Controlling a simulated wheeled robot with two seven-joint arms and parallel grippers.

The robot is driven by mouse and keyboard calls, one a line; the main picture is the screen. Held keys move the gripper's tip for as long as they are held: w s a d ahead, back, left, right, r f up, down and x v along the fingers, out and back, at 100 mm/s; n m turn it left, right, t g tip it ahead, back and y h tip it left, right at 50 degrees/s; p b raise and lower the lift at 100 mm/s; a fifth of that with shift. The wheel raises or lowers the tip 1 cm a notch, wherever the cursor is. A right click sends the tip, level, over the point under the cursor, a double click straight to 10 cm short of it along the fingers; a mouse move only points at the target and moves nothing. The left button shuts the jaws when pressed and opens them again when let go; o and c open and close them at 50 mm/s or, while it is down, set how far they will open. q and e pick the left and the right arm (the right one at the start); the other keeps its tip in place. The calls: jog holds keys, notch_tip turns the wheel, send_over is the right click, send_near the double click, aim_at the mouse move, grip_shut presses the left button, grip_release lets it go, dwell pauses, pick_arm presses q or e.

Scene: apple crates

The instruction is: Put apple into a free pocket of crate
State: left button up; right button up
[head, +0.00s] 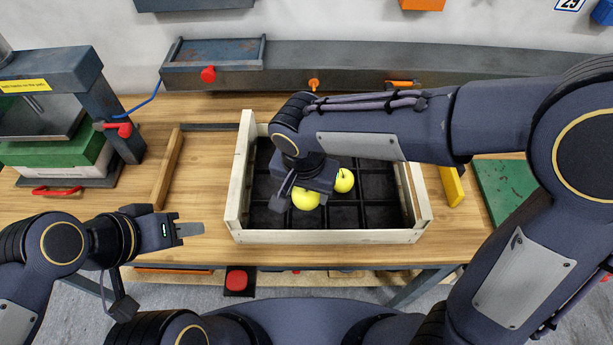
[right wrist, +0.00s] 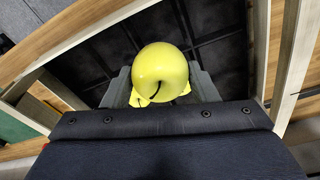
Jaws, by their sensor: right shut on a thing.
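The wooden crate (head: 330,237) stands on the workbench, with a dark insert divided into square pockets. My right gripper (head: 304,192) is over the crate and shut on a yellow apple (head: 305,202). In the right wrist view the held apple (right wrist: 160,68) sits between the two fingers, its stem showing. Another yellow apple (head: 344,181) is in the crate, just right of the gripper. Yellow also shows at the left of the wrist view and below the held apple, partly hidden. Whether the held apple touches the insert is unclear. My left gripper (head: 190,229) is left of the crate, seen edge-on.
Several front and left pockets look empty; my right arm hides part of the back. A press-like machine (head: 55,110) stands at the left, a wooden bar (head: 167,170) lies left of the crate, and a yellow piece (head: 451,186) is close to its right side.

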jog(key=shift+s+f+b, duration=0.1)
jog(key=shift+f+b, duration=0.45)
jog(key=shift+f, duration=0.3)
notch_tip(320, 180, down, 7)
jog(key=b, duration=0.5)
jog(key=shift+r, duration=0.2)
jog(key=o, duration=1.1)
jog(key=r, duration=0.5)
jog(key=s+r, duration=0.1)
jog(key=r, duration=0.2)
jog(key=shift+a, duration=0.15)
jog(key=shift+f, duration=0.1)
